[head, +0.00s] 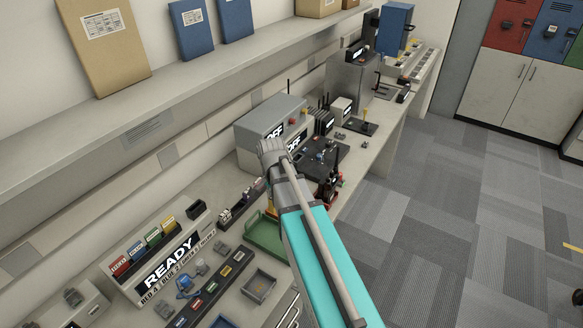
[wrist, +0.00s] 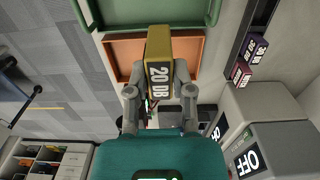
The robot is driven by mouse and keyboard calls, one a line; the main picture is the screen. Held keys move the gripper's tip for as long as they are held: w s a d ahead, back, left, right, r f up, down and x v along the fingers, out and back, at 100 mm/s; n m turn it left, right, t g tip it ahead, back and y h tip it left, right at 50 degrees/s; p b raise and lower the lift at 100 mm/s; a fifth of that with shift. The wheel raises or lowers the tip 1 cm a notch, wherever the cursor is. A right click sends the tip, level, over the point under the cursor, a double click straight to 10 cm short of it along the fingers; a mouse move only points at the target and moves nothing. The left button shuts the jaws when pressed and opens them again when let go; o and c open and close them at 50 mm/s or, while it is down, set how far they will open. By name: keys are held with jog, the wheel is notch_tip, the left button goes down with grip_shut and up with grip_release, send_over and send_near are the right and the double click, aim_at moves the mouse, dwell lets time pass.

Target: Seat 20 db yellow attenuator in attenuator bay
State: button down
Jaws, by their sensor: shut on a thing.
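In the wrist view, my gripper (wrist: 160,92) is shut on a yellow block, the 20 dB attenuator (wrist: 159,50), with a finger on each side. Its "20 DB" label faces the camera. Behind it, an orange tray (wrist: 122,47) shows in part; I cannot tell the height between them. I cannot identify the attenuator bay for certain. Grey units with "OFF" displays (wrist: 276,145) stand at the lower right of the wrist view, and also in the head view (head: 262,118).
A green tray (head: 265,238) lies beside my arm. A dark rack (wrist: 250,38) holds small labelled blocks. A "READY" unit (head: 160,262) with coloured modules stands at front left. Antennas and small devices crowd the bench beyond my arm.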

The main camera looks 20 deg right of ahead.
jog(key=shift+d, duration=0.15)
jog(key=w+d+f+b, duration=0.2)
jog(key=w+f+b, duration=0.7)
jog(key=w, duration=0.4)
jog(key=shift+d, duration=0.2)
jog(key=shift+s, duration=0.1)
dwell(0.3)
jog(key=shift+w+f+b, duration=0.55)
jog(key=shift+f+b, duration=0.15)
jog(key=shift+s+f+b, duration=0.15)
jog(key=shift+f+b, duration=1.15)
jog(key=shift+f, duration=0.05)
